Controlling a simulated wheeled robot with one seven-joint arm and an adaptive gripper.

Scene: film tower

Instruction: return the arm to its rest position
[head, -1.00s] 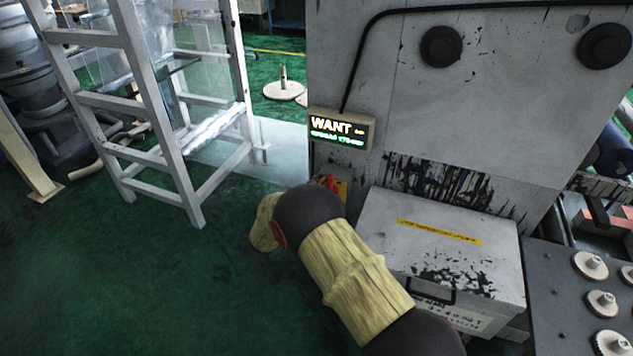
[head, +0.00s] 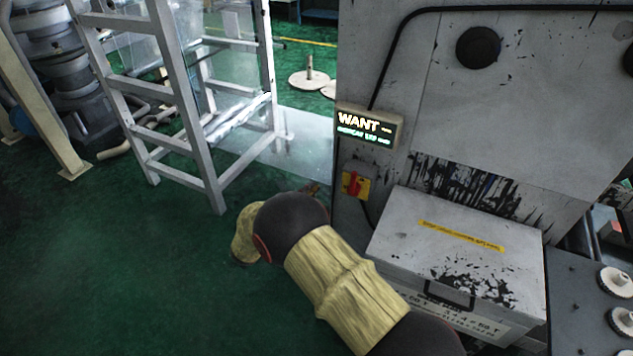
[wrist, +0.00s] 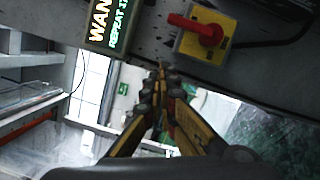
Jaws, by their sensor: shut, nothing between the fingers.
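My arm, with yellow wood-like and dark sections, reaches up from the bottom of the head view. Its far end bends away beside the grey machine, so my gripper is mostly hidden there. In the wrist view my gripper (wrist: 161,75) is shut, its yellow and dark fingers together with nothing between them. The fingertips point toward the machine's edge, below the red rotary switch (wrist: 205,33) on its yellow plate. The switch (head: 354,184) also shows in the head view, just right of my arm's bend.
A lit sign (head: 368,124) reading "WANT" sits on the grey machine (head: 450,90). A grey metal box (head: 455,260) stands right of my arm. A white frame (head: 190,110) stands behind, at left. The green floor (head: 110,270) at left is clear.

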